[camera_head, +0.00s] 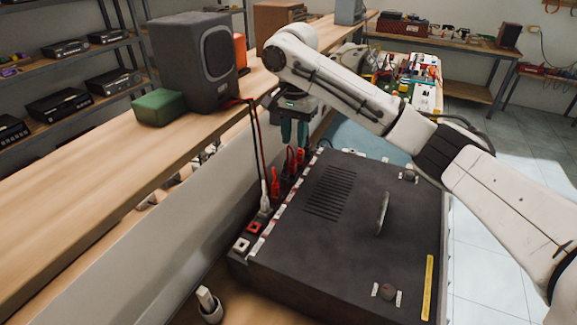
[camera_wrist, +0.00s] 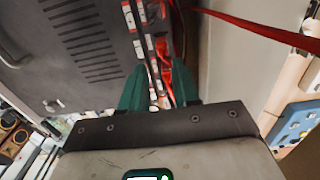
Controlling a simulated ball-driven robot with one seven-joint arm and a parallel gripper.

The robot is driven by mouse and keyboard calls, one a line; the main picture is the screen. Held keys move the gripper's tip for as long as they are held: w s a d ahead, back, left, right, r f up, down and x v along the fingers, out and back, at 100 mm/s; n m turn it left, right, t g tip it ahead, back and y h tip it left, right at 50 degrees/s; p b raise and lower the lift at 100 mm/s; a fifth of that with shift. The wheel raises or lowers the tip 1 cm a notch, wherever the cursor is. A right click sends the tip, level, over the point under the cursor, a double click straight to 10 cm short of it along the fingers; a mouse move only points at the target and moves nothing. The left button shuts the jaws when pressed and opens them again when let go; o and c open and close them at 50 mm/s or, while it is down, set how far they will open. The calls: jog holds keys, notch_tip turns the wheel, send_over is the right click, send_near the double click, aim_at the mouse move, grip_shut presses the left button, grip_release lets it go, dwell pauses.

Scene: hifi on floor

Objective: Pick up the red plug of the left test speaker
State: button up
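A dark amplifier box (camera_head: 350,240) lies in front of the shelf, with a row of sockets along its left edge. Red plugs stand in that row; one red plug (camera_head: 275,186) is near the middle and others (camera_head: 299,158) are farther back. A white plug (camera_head: 264,201) stands nearer. My gripper (camera_head: 294,138) points down above the far end of the row, its green fingers apart. In the wrist view a red plug (camera_wrist: 164,52) shows beyond the gap of my gripper (camera_wrist: 160,82), with cables between the fingers. Contact cannot be told.
A grey speaker (camera_head: 195,62) stands on the wooden shelf (camera_head: 110,170), with a green block (camera_head: 158,107) beside it. Thin red and black cables (camera_head: 256,140) hang from it to the plug row. A handle (camera_head: 382,213) rises from the box top.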

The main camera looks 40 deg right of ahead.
aim_at(293, 161)
jog(key=shift+w+f+p, duration=0.15)
jog(key=shift+f+p, duration=0.2)
jog(key=shift+f, duration=3.9)
grip_shut()
